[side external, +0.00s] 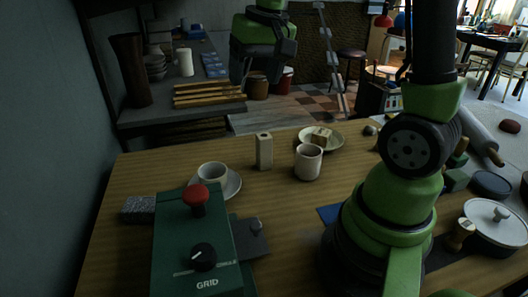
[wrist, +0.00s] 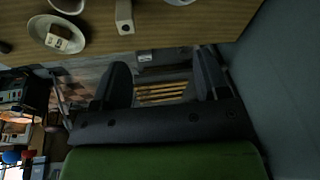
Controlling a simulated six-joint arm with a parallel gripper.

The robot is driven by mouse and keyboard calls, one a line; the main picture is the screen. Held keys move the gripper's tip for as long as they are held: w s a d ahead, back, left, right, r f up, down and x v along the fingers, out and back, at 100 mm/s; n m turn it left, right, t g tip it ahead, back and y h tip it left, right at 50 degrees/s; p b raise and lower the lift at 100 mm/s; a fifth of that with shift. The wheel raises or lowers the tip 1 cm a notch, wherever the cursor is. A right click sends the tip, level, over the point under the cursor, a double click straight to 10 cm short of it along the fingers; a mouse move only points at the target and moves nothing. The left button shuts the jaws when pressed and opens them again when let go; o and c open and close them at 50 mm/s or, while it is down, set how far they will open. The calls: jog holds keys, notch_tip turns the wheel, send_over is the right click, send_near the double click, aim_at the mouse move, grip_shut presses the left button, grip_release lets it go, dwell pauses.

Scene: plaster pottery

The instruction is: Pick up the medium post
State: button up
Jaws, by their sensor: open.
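A pale upright post (side external: 264,152) with a hole in its top stands on the wooden table, between a cup on a saucer and a mug. It also shows at the top of the wrist view (wrist: 125,14). A smaller pale block (side external: 321,136) lies on a plate; I cannot tell for certain which piece is the medium post. My gripper (side external: 262,66) is raised in the air above the table's far side in the side view, apart from the post. In the wrist view its fingers (wrist: 162,80) are spread wide with nothing between them.
The mug (side external: 308,163) stands close right of the post, and the plate (side external: 334,144) lies behind the mug. The cup (side external: 212,174) is at left, behind a green box (side external: 198,240) with a red knob. Bare tabletop lies in front of the post.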

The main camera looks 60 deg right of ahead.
aim_at(264, 135)
jog(key=w+d+f+g, duration=0.1)
jog(key=d+f, duration=0.2)
jog(key=d+f+g, duration=0.1)
jog(key=d+f, duration=0.2)
jog(key=w+d+f+m, duration=0.1)
jog(key=d+f, duration=0.1)
jog(key=f, duration=0.2)
jog(key=shift+w+d+g, duration=0.35)
jog(key=shift+d+g, duration=0.05)
notch_tip(264, 135, down, 5)
jog(key=shift+d+r, duration=0.15)
jog(key=f, duration=0.5)
jog(key=shift+w+f, duration=0.35)
jog(key=shift+c, duration=0.2)
jog(key=c, duration=1.1)
